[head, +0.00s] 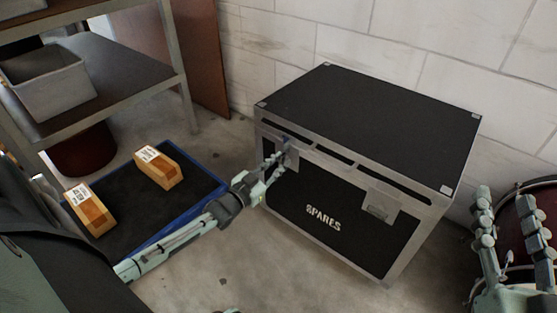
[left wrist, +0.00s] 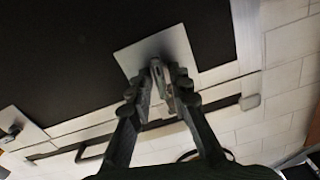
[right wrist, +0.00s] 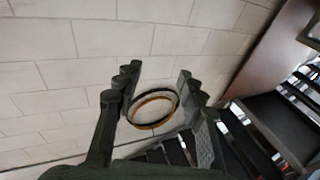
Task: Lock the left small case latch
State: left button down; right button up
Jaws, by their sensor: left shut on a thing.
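The black case marked SPARES (head: 368,110) stands on the floor with its lid down. Its left latch (head: 287,164) is at the front left, mostly hidden behind my left gripper (head: 277,163). In the left wrist view the latch plate (left wrist: 172,46) is pale metal, and my left gripper (left wrist: 163,75) is closed on the small latch handle (left wrist: 157,68) at its middle. The right latch (head: 380,205) is on the same front face, free. My right gripper (head: 508,245) is open and empty at the right, away from the case; its spread fingers show in the right wrist view (right wrist: 155,85).
A metal shelf (head: 110,75) with a grey bin (head: 48,82) stands at the back left. A red drum (head: 535,215) is at the right. The floor before the case is clear.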

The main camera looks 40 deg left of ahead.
pick_arm(q)
jog(key=shift+n, duration=0.8)
pick_arm(e)
jog(key=shift+w+d+f+g+h, duration=0.15)
jog(key=shift+f+g, duration=0.1)
jog(key=shift+f, duration=0.25)
jog(key=shift+w+d+f+g+h, duration=0.1)
jog(key=shift+d+f+g+h, duration=0.15)
jog(key=shift+f, duration=0.2)
jog(key=shift+w+d+f+g+h, duration=0.1)
jog(key=shift+f+g, duration=0.2)
jog(key=shift+f, duration=0.2)
pick_arm(q)
jog(key=c, duration=1.6)
grip_release()
jog(key=shift+s, duration=0.1)
jog(key=s+a, duration=0.1)
jog(key=s, duration=1.1)
